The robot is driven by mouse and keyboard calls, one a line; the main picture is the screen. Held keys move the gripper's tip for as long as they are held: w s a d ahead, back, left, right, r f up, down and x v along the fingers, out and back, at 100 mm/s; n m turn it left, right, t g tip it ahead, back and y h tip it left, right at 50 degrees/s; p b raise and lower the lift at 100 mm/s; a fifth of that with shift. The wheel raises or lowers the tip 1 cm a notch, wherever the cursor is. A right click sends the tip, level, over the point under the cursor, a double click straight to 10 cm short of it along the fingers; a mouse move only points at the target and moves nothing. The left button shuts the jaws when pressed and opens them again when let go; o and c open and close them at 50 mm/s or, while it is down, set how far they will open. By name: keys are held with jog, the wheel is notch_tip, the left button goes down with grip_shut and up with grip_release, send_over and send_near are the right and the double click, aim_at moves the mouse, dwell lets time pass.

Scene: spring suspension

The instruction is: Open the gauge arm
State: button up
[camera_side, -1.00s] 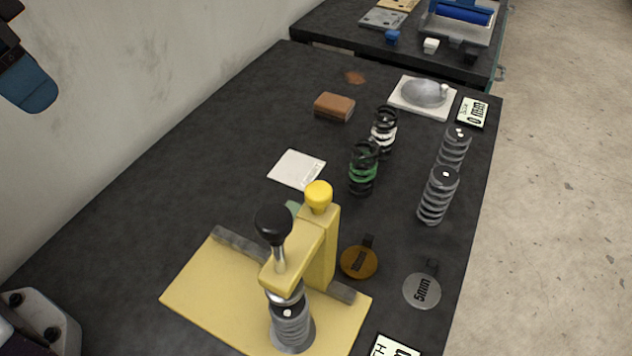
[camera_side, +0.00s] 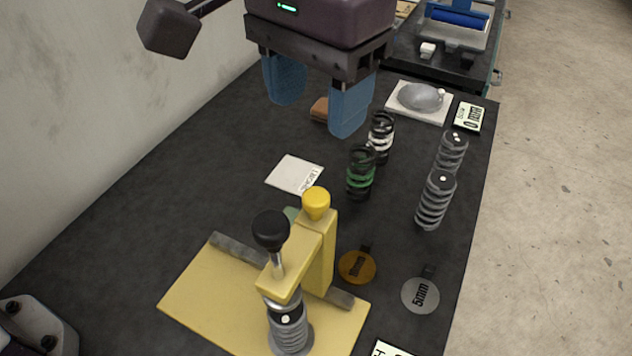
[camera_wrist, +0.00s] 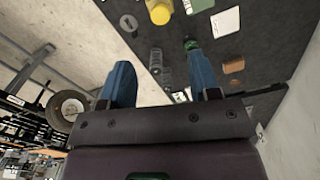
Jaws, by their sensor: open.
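The yellow gauge (camera_side: 322,262) stands on a yellow base plate (camera_side: 200,290) at the front of the table. Its arm reaches over a grey spring (camera_side: 290,332) and carries a black ball knob (camera_side: 271,230); a yellow knob (camera_side: 316,203) tops the post. The arm lies across above the spring. In the wrist view a yellow round part, seemingly the yellow knob (camera_wrist: 159,11), is at the top edge. My gripper (camera_side: 318,115), with two blue fingers, is open and empty, above and behind the gauge, apart from it. It also shows in the wrist view (camera_wrist: 165,85).
Green-banded (camera_side: 361,175) and white-banded (camera_side: 381,138) springs stand behind the gauge, with two grey springs (camera_side: 436,200) to the right. Orange (camera_side: 357,267) and grey (camera_side: 421,296) discs lie right of the gauge. A white card (camera_side: 295,174) lies behind it; table left of it is clear.

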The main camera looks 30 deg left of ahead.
aim_at(316, 195)
notch_tip(316, 195, down, 12)
jog(key=shift+r, duration=0.1)
dwell(0.4)
